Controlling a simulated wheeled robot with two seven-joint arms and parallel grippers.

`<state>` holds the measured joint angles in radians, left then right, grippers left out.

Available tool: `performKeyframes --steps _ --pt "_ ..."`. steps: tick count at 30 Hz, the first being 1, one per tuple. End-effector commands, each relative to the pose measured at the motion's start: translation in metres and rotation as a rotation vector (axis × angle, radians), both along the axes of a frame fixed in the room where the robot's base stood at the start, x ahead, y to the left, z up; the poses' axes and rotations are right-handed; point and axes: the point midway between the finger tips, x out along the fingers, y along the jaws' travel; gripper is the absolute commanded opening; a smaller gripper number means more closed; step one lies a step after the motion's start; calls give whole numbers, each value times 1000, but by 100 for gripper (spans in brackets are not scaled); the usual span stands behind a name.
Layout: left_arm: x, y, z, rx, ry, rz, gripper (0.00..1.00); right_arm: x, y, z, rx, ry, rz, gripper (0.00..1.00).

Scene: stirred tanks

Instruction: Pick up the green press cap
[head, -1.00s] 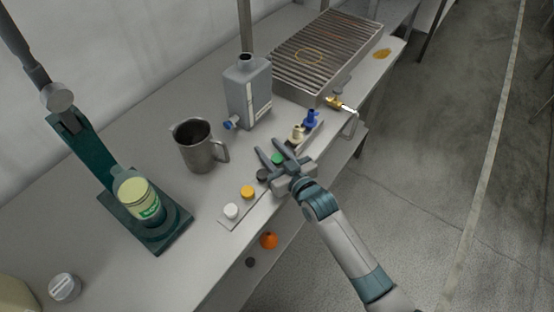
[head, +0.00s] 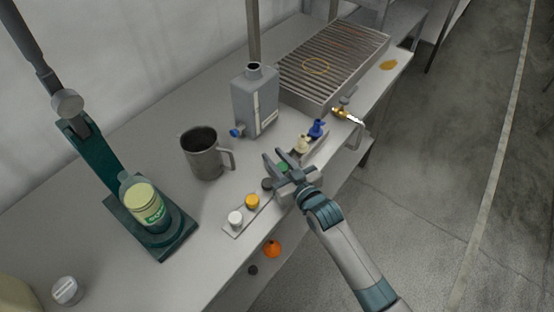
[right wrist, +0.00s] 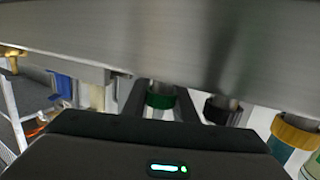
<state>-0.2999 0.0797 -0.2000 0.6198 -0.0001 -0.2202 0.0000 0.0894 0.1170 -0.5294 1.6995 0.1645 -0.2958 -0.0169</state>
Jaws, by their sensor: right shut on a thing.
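The green press cap (head: 283,167) sits in the row of caps near the table's front edge, partly hidden by my right gripper. My right gripper (head: 276,161) reaches over the row from the front, its fingers on either side of the green cap. In the right wrist view the green press cap (right wrist: 160,98) is between the two fingers (right wrist: 158,104), and they are shut on it. I cannot tell whether the cap is lifted off its place. My left gripper is not in view.
Beside the green cap are a black cap (head: 268,184), a yellow cap (head: 252,201) and a white cap (head: 235,218). A cream fitting (head: 302,144) and a blue fitting (head: 316,128) stand beyond. A metal jug (head: 203,155) and a grey canister (head: 254,100) stand behind.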

Motion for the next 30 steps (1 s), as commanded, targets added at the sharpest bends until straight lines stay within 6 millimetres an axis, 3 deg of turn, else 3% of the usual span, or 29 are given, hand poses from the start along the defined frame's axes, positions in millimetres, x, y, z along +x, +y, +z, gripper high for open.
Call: performKeyframes --steps 13,24,30 --pt "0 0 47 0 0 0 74 0 0 47 -1 -1 0 5" --pt "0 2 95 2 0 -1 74 -9 -74 88 -4 -1 1 5" --pt "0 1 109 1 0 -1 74 -12 -102 102 -2 0 0 5"
